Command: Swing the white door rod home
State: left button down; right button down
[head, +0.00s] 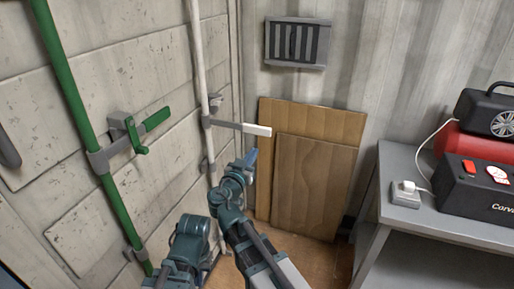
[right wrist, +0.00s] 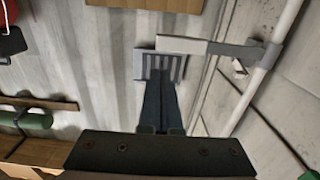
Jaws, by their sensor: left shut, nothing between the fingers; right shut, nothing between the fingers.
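The white door rod (head: 197,52) stands upright near the right edge of the container door. Its grey handle arm with a white grip (head: 257,130) sticks out to the right, away from the door. A small grey bracket (head: 215,102) sits on the door just above that arm. My right gripper (head: 251,158) is shut and empty, a little below the white grip in the head view. In the right wrist view its fingers (right wrist: 158,78) are together, with the grip (right wrist: 181,44) just beyond their tips; I see no clear contact. My left gripper's fingers do not show.
A green rod (head: 66,75) with a green handle (head: 157,118) stands left on the door. A grey table (head: 455,225) with black and red cases stands at the right.

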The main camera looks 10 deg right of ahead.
aim_at(268, 131)
jog(key=x, duration=1.1)
jog(key=shift+w+d, duration=0.2)
jog(key=shift+w, duration=0.1)
jog(key=shift+w+d, duration=0.25)
jog(key=shift+w, duration=0.05)
